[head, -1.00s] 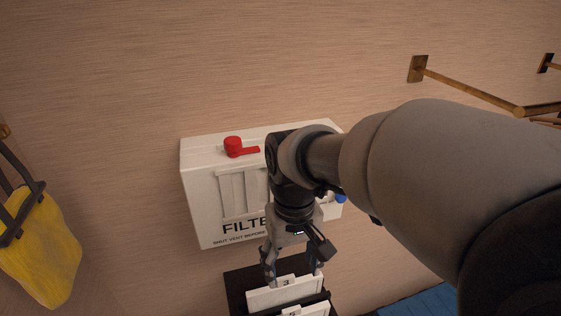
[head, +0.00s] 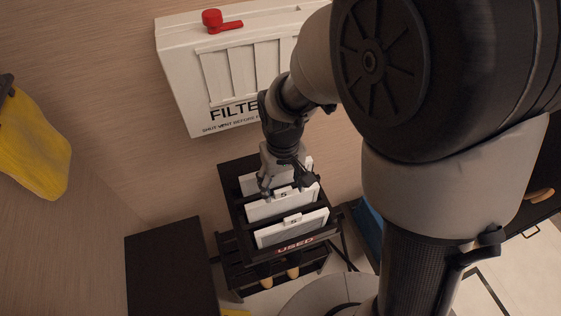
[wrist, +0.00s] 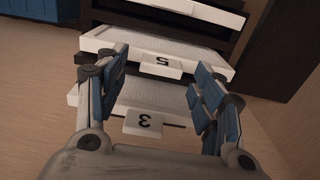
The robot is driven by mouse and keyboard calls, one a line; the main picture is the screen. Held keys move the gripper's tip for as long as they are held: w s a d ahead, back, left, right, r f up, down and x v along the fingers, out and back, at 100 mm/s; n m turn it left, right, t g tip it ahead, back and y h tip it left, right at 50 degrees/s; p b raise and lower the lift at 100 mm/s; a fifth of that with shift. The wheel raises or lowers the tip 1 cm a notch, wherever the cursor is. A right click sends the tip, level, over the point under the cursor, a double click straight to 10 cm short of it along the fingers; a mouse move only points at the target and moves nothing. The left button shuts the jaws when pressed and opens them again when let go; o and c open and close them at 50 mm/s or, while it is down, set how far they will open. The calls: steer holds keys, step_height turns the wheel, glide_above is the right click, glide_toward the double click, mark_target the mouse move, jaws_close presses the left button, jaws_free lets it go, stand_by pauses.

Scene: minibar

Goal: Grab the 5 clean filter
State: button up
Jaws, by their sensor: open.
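White filters stand in slots of a black rack (head: 232,208) marked USED. The front filter (head: 290,230) and middle filter (head: 270,211) each carry a tab reading 5. A third filter (head: 250,183) stands behind, partly hidden by my gripper. In the wrist view a tab reading 3 (wrist: 152,122) is nearest, with a tab reading 5 (wrist: 158,64) beyond it. My gripper (head: 286,187) is open and empty over the back and middle filters. In the wrist view its blue-padded fingers (wrist: 162,88) spread either side of the tabs; contact cannot be told.
A white FILTER box (head: 180,85) with a red lever (head: 222,21) is on the wall behind the rack. A yellow bag (head: 35,150) hangs at left. A dark cabinet (head: 170,270) stands left of the rack. My arm hides much of the right side.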

steer(key=shift+f, duration=0.45)
jaws_close()
stand_by(0.6)
